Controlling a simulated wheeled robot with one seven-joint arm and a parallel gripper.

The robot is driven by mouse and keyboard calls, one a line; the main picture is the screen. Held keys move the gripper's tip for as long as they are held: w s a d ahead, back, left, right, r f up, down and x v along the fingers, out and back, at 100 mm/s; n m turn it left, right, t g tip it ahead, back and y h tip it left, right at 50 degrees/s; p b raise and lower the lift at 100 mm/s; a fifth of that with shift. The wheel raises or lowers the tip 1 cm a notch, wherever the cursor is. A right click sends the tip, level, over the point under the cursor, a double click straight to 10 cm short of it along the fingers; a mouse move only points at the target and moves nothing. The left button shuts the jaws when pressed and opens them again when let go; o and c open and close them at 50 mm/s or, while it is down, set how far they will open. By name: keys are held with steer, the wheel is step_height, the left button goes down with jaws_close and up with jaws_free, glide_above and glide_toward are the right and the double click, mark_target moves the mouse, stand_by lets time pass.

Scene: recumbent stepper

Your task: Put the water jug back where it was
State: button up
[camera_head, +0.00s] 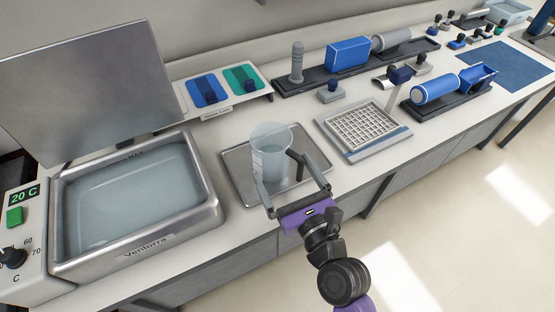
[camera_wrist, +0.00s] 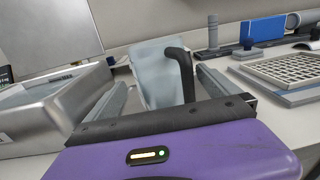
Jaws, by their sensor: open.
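The water jug (camera_head: 270,152) is a clear, pale-blue vessel with a dark handle. It stands upright on a metal tray (camera_head: 236,170) on the bench. My gripper (camera_head: 294,198) is open at the near side of the jug, its two fingers spread. In the wrist view the jug (camera_wrist: 158,72) rises ahead, with its dark handle between the finger lines of my gripper (camera_wrist: 165,88). I cannot tell whether a finger touches the jug. The jug's base is partly hidden in the wrist view.
A steel water bath (camera_head: 208,205) with a raised lid (camera_head: 85,90) stands left of the tray. A grid-topped device (camera_head: 365,130) is to the right. Blue and green pads (camera_head: 207,91) lie behind. Blue parts on dark racks fill the far right. The floor in front is clear.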

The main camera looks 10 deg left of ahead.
steer(key=b+v, duration=0.1)
steer(key=v, duration=0.6)
steer(key=s+d+f+n+h, duration=0.3)
steer(key=s+d+n, duration=0.4)
steer(key=s+d+f+n+h, duration=0.2)
steer(key=s+d+n+h, duration=0.1)
steer(key=s+d+n, duration=0.35)
steer(key=s+d+r+n+h, duration=0.1)
steer(key=s+d+r+n, duration=0.1)
steer(key=s+n, duration=0.5)
steer(key=s+d+r+n+h, duration=0.2)
steer(key=s+d+r+n, duration=0.1)
steer(key=s+n, duration=0.4)
steer(key=shift+s+d+r+n+g, duration=0.3)
steer(key=shift+s+d+n, duration=0.1)
steer(key=shift+n, duration=0.65)
steer(key=shift+a+f, duration=0.1)
